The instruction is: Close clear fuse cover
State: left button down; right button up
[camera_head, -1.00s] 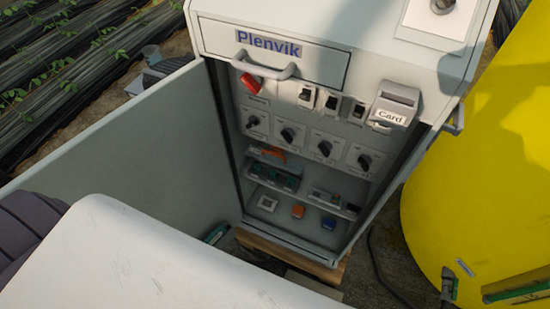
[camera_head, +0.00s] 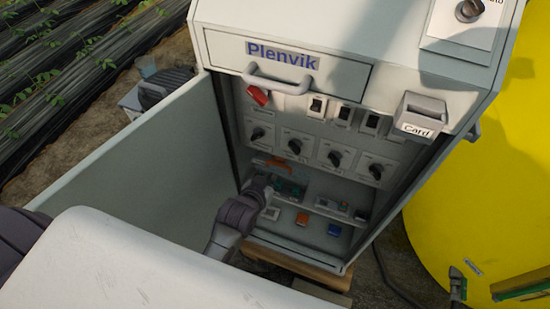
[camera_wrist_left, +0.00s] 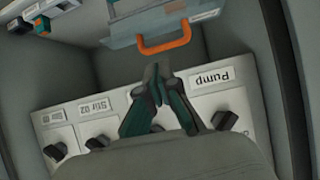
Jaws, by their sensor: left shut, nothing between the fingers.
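In the head view my left gripper (camera_head: 262,182) reaches into the open cabinet, just below an orange handle (camera_head: 271,162). In the left wrist view its teal fingers (camera_wrist_left: 157,78) are shut and empty. They point at the orange handle (camera_wrist_left: 165,40), with a small gap seen between tips and handle. The handle is on the edge of a pale bluish, see-through-looking cover (camera_wrist_left: 138,20), which the picture edge cuts off. The cover's exact tilt cannot be told. Green and dark parts (camera_head: 290,188) sit below the handle in the head view.
A row of knobs (camera_head: 298,146) lies above the handle, with switches higher up. The open cabinet door (camera_head: 140,160) stands left of my arm. A drawer handle (camera_head: 278,83) and card holder (camera_head: 420,115) jut out. A yellow tank (camera_head: 480,190) stands right.

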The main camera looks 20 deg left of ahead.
aim_at(280, 165)
pick_arm(q)
jog(key=x, duration=0.3)
jog(key=r+x, duration=0.1)
jog(key=x, duration=0.2)
jog(key=w+b+x, duration=0.1)
jog(key=x, duration=0.2)
jog(key=shift+w+a+r, duration=0.15)
jog(key=shift+w, duration=0.15)
